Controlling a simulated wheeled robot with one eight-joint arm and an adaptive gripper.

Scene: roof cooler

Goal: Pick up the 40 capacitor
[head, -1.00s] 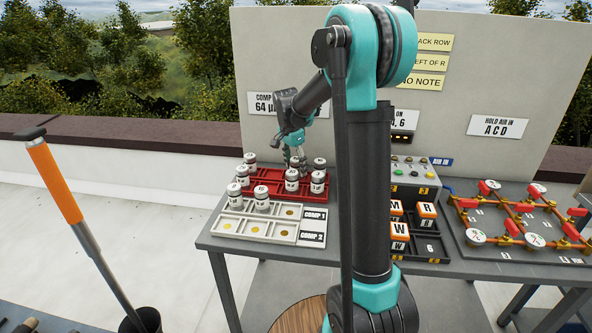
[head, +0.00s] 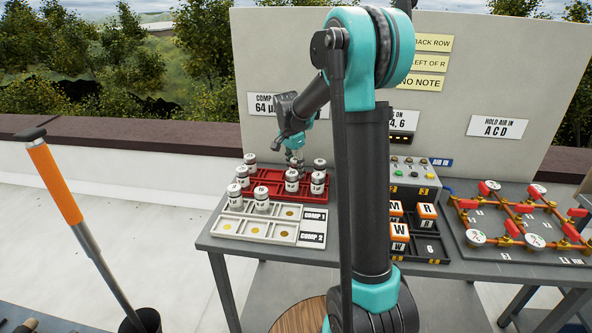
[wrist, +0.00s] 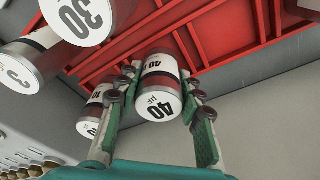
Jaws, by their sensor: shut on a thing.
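In the head view, my gripper (head: 296,160) is low over the back of the red rack (head: 268,187). Its fingertips are small there and partly hidden, and I cannot tell the held can apart from its neighbours.
A can marked 30 (wrist: 80,18) and another can (wrist: 93,112) are close to my gripper. Several cans stand in the red rack and in the white tray (head: 268,239) in front. The black letter-block tray (head: 428,258) and the pipe board (head: 520,240) are to the right.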

